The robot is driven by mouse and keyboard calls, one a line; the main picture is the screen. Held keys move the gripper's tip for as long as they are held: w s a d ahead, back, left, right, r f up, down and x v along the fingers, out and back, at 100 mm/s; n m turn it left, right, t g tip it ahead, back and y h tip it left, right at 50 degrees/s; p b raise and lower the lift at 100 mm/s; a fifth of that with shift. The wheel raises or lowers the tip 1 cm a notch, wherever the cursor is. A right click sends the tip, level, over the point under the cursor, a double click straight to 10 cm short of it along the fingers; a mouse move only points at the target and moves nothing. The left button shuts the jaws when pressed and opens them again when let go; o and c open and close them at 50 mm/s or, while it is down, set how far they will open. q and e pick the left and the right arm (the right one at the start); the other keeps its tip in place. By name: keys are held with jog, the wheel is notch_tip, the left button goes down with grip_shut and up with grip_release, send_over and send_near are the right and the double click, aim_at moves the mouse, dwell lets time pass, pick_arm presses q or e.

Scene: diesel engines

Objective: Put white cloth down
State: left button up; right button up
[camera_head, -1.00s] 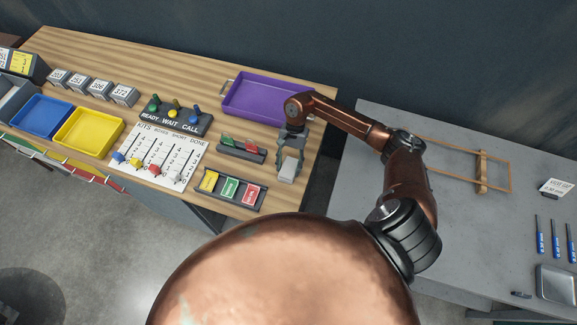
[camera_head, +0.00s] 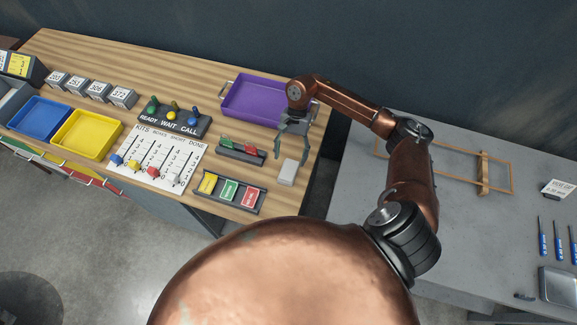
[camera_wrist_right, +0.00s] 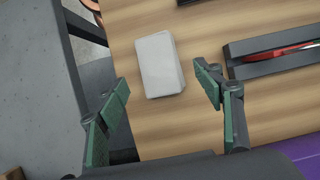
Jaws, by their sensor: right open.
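The white cloth (camera_head: 289,172) is a small folded block lying on the wooden table, near its right edge. It also shows in the right wrist view (camera_wrist_right: 160,64), flat on the wood and clear of both fingers. My right gripper (camera_head: 291,152) is open and empty, just behind the cloth in the head view. Its green-padded fingers (camera_wrist_right: 163,105) stand apart in the right wrist view, with bare wood between them. My left gripper is not in view.
A purple tray (camera_head: 252,104) stands behind my right gripper. A dark holder with coloured cards (camera_head: 229,190) and a rack with red and green pieces (camera_head: 241,150) lie left of the cloth. A grey bench (camera_head: 350,205) with a wooden frame (camera_head: 482,174) is to the right.

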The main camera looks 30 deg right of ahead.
jog(key=b+v, duration=0.1)
jog(key=v, duration=0.5)
jog(key=shift+f, duration=0.1)
dwell(0.3)
